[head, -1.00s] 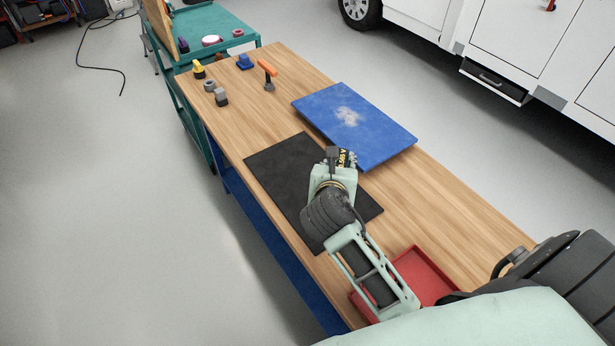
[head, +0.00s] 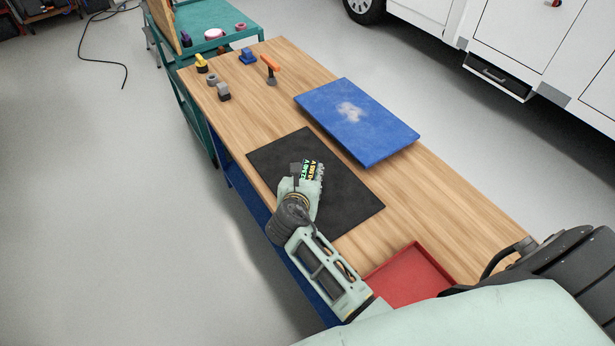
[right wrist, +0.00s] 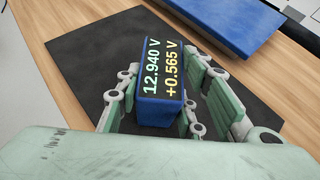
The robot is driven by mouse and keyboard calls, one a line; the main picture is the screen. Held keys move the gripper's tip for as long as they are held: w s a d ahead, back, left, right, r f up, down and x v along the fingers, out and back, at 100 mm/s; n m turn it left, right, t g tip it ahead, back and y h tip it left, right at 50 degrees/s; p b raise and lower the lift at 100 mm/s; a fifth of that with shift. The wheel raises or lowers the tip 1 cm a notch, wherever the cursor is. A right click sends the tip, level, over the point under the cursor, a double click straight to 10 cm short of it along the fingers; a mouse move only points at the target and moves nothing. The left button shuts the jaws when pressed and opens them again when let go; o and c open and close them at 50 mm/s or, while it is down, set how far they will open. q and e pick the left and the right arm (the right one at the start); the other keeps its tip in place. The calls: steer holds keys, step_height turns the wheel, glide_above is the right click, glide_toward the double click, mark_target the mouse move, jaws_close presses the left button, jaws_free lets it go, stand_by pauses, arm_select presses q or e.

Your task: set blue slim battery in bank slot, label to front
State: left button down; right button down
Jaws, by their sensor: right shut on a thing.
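A blue slim battery (right wrist: 161,112) shows in the right wrist view. Its dark top face carries the figures 12.940 V and +0.565 V. My right gripper (right wrist: 158,100) is shut on it, with a finger along each side. In the head view the right gripper (head: 303,178) holds the battery (head: 311,171) over the black mat (head: 350,205); I cannot tell whether it touches the mat. The battery's lower part and label side are hidden. My left gripper is not in view. I see no bank slot clearly in either view.
A blue slab (head: 372,128) with a pale worn patch lies behind the mat. A red tray (head: 415,277) sits at the near end of the wooden table (head: 455,215). Small blue, yellow, grey and orange-handled items (head: 270,65) stand at the far end. A white vehicle (head: 510,40) is beyond.

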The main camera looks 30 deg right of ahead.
steer(key=c, duration=1.5)
jaws_free()
steer(key=shift+f, duration=0.1)
steer(key=shift+c, duration=0.2)
steer(key=o, duration=0.3)
steer(key=shift+o, duration=0.2)
